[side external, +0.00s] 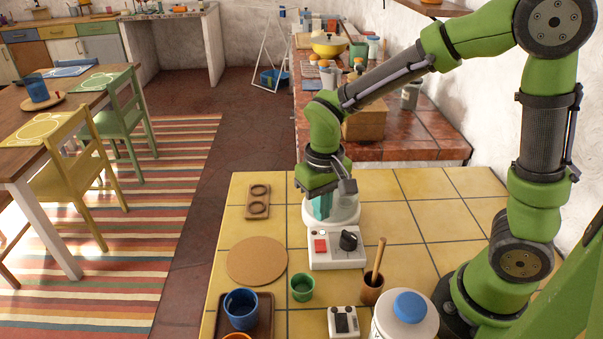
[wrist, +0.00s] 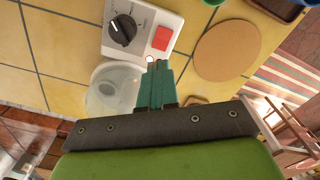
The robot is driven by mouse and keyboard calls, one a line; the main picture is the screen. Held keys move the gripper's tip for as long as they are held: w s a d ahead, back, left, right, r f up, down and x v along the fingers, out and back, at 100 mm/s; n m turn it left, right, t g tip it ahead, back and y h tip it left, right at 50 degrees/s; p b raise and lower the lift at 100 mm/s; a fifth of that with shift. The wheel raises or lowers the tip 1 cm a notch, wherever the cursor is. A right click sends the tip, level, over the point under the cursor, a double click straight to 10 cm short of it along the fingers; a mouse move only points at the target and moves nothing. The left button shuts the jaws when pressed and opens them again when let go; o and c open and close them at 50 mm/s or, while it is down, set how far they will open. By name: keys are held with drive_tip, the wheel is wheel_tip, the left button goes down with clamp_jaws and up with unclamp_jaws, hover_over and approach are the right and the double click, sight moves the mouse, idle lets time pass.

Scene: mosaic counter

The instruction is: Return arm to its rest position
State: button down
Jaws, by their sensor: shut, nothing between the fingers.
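My green arm reaches over the yellow tiled counter (side external: 415,222) from the right. My gripper (side external: 320,208) points down in the side external view, with teal fingers close together and nothing between them. It also shows in the wrist view (wrist: 156,75). In the side view the fingers are in front of a round, pale translucent bowl (side external: 347,212), which is partly hidden by my gripper. In the wrist view the bowl (wrist: 103,92) lies just left of the fingers. I cannot tell whether the fingers touch it.
A white control box (side external: 337,258) with a red button and black knob stands beside the bowl. Nearby are a round cork mat (side external: 256,261), a wooden two-ring holder (side external: 258,202), a green cup (side external: 302,288), a blue cup (side external: 241,308) and a brown pot (side external: 371,289). The right-hand tiles are clear.

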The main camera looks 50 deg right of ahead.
drive_tip(key=shift+f, duration=0.1)
drive_tip(key=s+d+r+t+y, duration=0.1)
drive_tip(key=s+r+t, duration=0.2)
drive_tip(key=r, duration=0.4)
drive_tip(key=s+d+r+m+t+y, duration=0.1)
drive_tip(key=s+d+r+t, duration=0.1)
drive_tip(key=s+r+t, duration=0.2)
drive_tip(key=v, duration=0.3)
drive_tip(key=shift+r, duration=0.2)
